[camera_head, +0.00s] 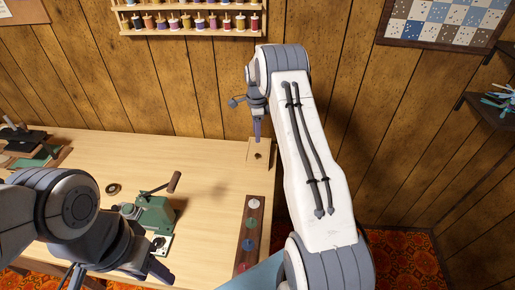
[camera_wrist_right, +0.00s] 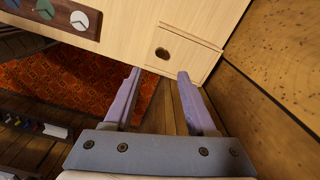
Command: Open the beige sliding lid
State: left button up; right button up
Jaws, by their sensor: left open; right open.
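The beige lid (camera_head: 262,147) is a small pale panel with a dark round spot near its middle, at the table's far right corner by the wall. In the right wrist view the lid (camera_wrist_right: 188,58) lies just beyond my fingertips, and its dark spot shows clearly. My right gripper (camera_head: 257,130) points down above the lid's far side. In its wrist view the right gripper (camera_wrist_right: 159,74) is open and empty, with its fingers apart. I cannot tell whether it touches the lid. My left gripper (camera_head: 118,277) is open at the lower left, partly cut off by the frame edge.
A green hand-cranked machine (camera_head: 154,214) stands on the wooden table (camera_head: 205,170). A dark strip with coloured discs (camera_head: 249,232) lies along the right side. A spool rack (camera_head: 190,22) hangs on the panelled wall. The table between machine and lid is mostly clear.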

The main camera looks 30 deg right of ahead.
aim_at(257, 154)
notch_tip(257, 154, down, 9)
jog(key=p, duration=0.2)
jog(key=shift+d+p, duration=0.15)
jog(key=shift+p, duration=0.2)
jog(key=shift+f, duration=0.7)
grip_shut()
dwell(0.6)
